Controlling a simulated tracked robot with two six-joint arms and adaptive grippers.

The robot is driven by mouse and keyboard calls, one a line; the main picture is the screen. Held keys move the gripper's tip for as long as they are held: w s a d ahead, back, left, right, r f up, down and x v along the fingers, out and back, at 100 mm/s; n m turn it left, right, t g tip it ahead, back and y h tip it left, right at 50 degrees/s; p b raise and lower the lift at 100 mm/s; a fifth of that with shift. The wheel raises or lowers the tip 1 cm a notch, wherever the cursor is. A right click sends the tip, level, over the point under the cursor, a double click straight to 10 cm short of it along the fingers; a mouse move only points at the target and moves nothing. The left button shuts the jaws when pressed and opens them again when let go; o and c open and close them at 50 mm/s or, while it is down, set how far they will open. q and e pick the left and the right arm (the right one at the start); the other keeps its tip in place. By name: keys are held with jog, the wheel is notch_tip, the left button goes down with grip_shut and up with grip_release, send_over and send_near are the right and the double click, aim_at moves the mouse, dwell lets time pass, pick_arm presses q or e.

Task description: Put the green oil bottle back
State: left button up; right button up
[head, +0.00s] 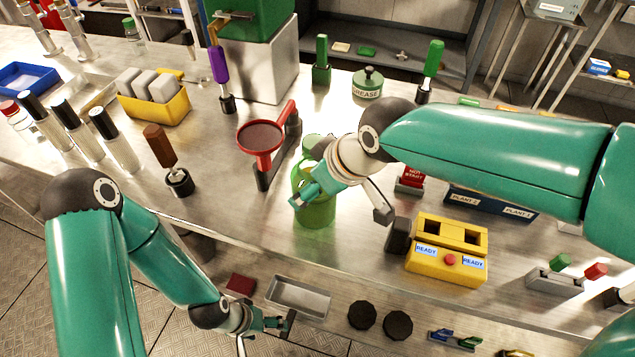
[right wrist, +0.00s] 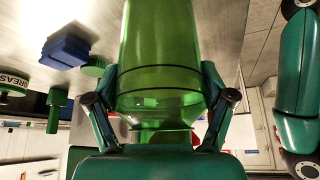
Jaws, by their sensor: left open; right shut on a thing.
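The green oil bottle (head: 316,214) is see-through green and looks upright over the front part of the bench, left of the yellow READY box. I cannot tell whether its base touches the bench. My right gripper (head: 330,195) is shut on it and hides part of it. In the right wrist view the bottle (right wrist: 158,60) sits between the two fingers of my right gripper (right wrist: 163,98), near its narrowing shoulder. A green round thing (head: 312,141) shows just behind my right wrist, partly hidden. My left gripper (head: 279,323) is open and empty, low at the bench's front edge near a metal tray.
A red funnel on a stand (head: 262,137) is close left of the bottle. The yellow READY box (head: 446,262) is to the right. A grease tin (head: 368,84) and green-handled tools stand behind. Bare bench (head: 225,190) lies left of the bottle.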

jog(key=o, duration=1.6)
jog(key=shift+r, duration=0.25)
jog(key=p+v, duration=0.1)
jog(key=v, duration=1)
jog(key=shift+s+d+r, duration=0.15)
jog(key=shift+r, duration=0.15)
jog(key=shift+f, duration=0.1)
